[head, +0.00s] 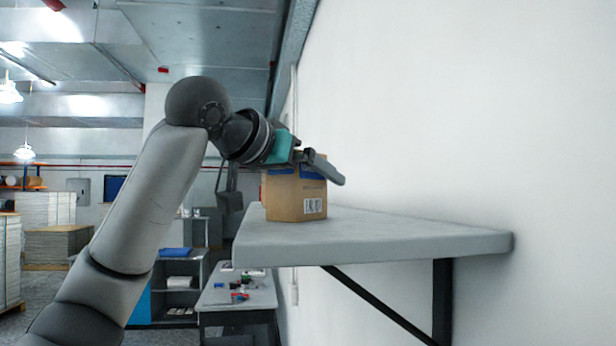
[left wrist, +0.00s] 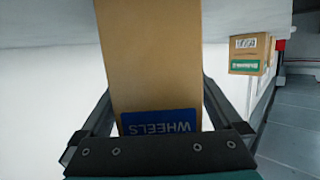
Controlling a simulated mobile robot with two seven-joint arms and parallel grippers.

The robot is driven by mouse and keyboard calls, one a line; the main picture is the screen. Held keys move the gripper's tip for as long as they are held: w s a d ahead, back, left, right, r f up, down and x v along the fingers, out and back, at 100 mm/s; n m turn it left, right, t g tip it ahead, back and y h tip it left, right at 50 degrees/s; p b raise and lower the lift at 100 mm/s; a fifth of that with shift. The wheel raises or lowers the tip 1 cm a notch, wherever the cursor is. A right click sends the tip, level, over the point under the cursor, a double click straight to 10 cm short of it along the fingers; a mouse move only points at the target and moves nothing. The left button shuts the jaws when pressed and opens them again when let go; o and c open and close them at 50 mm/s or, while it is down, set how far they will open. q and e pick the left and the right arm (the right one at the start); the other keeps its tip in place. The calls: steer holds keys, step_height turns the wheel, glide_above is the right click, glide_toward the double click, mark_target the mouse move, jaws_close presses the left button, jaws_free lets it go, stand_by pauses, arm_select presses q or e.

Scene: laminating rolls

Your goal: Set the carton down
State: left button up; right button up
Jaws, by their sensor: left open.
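The carton (head: 298,200) is a brown cardboard box with a blue label and a barcode. In the head view it stands upright on the grey wall shelf (head: 375,236), towards its left part. My left gripper (head: 322,168) is at the top of the carton, its fingers open. In the left wrist view the carton (left wrist: 155,55), with its blue "WHEELS" label, lies between the two open fingers (left wrist: 158,95), one on each side. The gripper body hides part of the carton's top. My right gripper is not in view.
A second brown carton (left wrist: 248,55) with a green label shows at the right of the left wrist view. The white wall (head: 460,110) runs close along the shelf. A black bracket (head: 442,295) supports the shelf. A lower table (head: 240,297) with small items stands beyond. The shelf's near end is bare.

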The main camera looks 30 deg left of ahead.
arm_select(q)
steer(key=shift+r, duration=0.1)
steer(key=shift+s+r, duration=0.15)
steer(key=shift+s, duration=0.05)
steer(key=b+v, duration=0.3)
steer(key=v, duration=0.8)
steer(key=shift+s, duration=0.3)
